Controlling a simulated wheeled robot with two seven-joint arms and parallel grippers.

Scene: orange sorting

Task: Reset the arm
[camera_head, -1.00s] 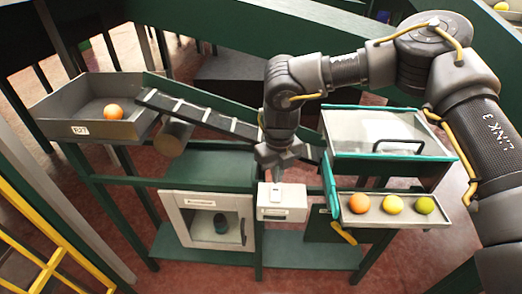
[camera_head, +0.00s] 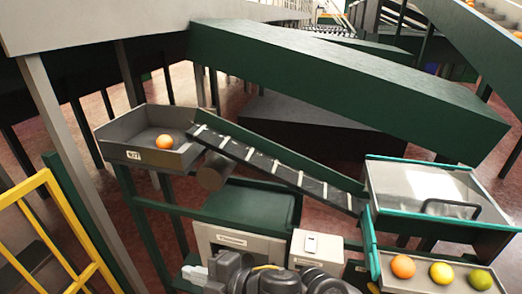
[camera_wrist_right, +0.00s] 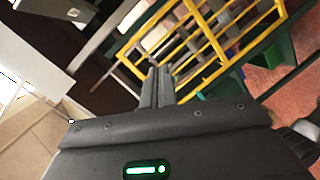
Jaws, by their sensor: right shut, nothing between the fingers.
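My right arm lies low at the bottom edge of the head view, with its gripper (camera_head: 192,273) pointing left, in front of the sorting stand. In the right wrist view the two dark fingers (camera_wrist_right: 158,86) are together, with nothing between them. Behind them are a yellow railing (camera_wrist_right: 190,50) and reddish floor. My left gripper is in neither view.
A grey tray (camera_head: 118,160) holds one orange (camera_head: 165,142) at the left. A dark ribbed conveyor (camera_head: 270,166) slopes down right to a clear-lidded bin (camera_head: 425,190). A lower-right tray (camera_head: 372,262) holds an orange, a yellow and a green fruit. A white box (camera_head: 314,248) stands mid-bottom.

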